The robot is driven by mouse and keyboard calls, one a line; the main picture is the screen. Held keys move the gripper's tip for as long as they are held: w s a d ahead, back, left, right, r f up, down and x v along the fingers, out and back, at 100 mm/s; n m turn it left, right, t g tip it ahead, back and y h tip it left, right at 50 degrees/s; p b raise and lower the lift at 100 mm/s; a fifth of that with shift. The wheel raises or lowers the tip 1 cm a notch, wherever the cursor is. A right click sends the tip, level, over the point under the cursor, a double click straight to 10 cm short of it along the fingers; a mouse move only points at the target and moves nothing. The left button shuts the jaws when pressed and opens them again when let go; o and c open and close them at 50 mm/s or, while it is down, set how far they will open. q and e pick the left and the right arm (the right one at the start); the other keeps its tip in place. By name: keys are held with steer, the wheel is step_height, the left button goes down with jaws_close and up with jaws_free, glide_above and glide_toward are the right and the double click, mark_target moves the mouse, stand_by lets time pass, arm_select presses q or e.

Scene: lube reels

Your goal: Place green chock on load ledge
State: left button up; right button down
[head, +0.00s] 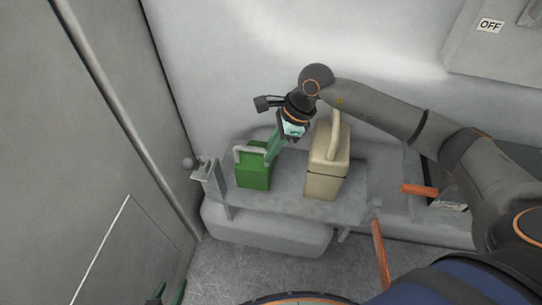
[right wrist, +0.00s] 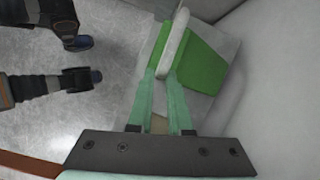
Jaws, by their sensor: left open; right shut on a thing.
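The green chock (head: 253,172), a green block with a pale handle on top, is at the left part of the grey load ledge (head: 284,197). It looks upright; whether its base touches the ledge is hard to tell. My right gripper (head: 267,156) comes in from above and is shut on the handle. In the right wrist view the green chock (right wrist: 204,62) shows beyond the two teal fingers (right wrist: 170,76), which close on its pale handle. My left gripper (head: 169,291) is open and empty at the bottom edge of the head view, only its fingertips showing, well away from the chock.
A beige block with a tall handle (head: 325,174) stands on the ledge just right of the green chock. Orange bars (head: 380,248) are to the right. Walls close in behind and at left.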

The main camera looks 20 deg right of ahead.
steer(key=shift+w+f, duration=0.2)
steer(key=shift+w, duration=0.1)
steer(key=shift+f, duration=1.4)
steer(key=shift+f, duration=0.2)
steer(key=c, duration=0.8)
jaws_free()
steer(key=shift+s+d, duration=0.1)
steer(key=shift+s, duration=0.05)
steer(key=shift+c, duration=0.2)
steer(key=v, duration=1.2)
